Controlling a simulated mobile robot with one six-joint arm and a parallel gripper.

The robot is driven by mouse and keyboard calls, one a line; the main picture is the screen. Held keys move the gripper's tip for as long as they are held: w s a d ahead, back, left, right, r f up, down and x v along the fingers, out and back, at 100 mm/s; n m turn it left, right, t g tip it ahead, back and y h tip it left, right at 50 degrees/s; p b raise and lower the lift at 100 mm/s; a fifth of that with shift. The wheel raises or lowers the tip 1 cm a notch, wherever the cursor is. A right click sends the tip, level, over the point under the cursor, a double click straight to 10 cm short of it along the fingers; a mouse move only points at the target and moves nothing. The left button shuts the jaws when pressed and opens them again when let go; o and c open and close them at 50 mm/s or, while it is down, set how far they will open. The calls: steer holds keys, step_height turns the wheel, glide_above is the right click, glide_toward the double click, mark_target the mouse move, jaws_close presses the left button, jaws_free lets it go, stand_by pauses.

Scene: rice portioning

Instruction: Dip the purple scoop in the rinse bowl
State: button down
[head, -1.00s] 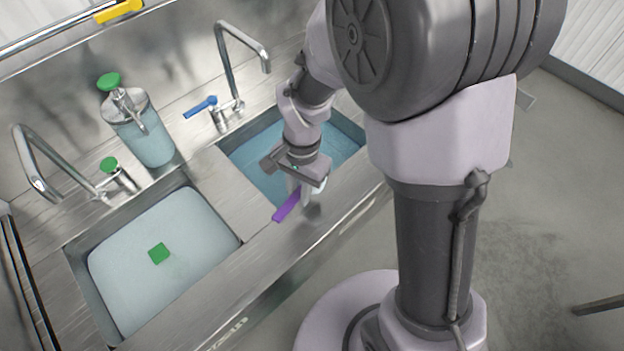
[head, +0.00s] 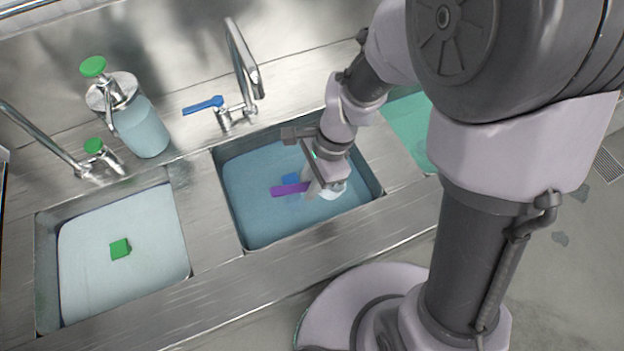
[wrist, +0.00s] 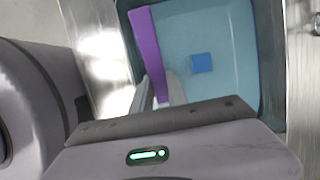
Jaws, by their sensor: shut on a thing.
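My gripper (head: 311,184) is shut on the purple scoop (head: 290,189), over the middle sink basin (head: 233,222), which holds blue water. In the wrist view the scoop (wrist: 146,42) is a long purple bar running up from between the fingers (wrist: 158,90), near the basin's left wall. The far part of the scoop is hidden by my gripper in the head view. I cannot tell whether any of it touches the water. No separate bowl shows; the rinse bowl may be this basin. A small blue block (wrist: 202,63) lies in the basin.
The left basin (head: 47,245) holds pale water and a green block (head: 120,249). A basin with green water (head: 412,125) is at right. A tap (head: 245,65) with a blue lever (head: 203,105) and a green-topped dispenser (head: 142,125) stand behind.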

mark_target(306, 185)
step_height(306, 185, down, 19)
steer(key=b, duration=1.5)
steer(key=shift+w, duration=0.1)
stand_by(1.0)
step_height(306, 185, up, 23)
steer(key=p, duration=2)
steer(key=shift+p, duration=0.4)
steer(key=shift+f, duration=0.2)
steer(key=shift+d, duration=0.1)
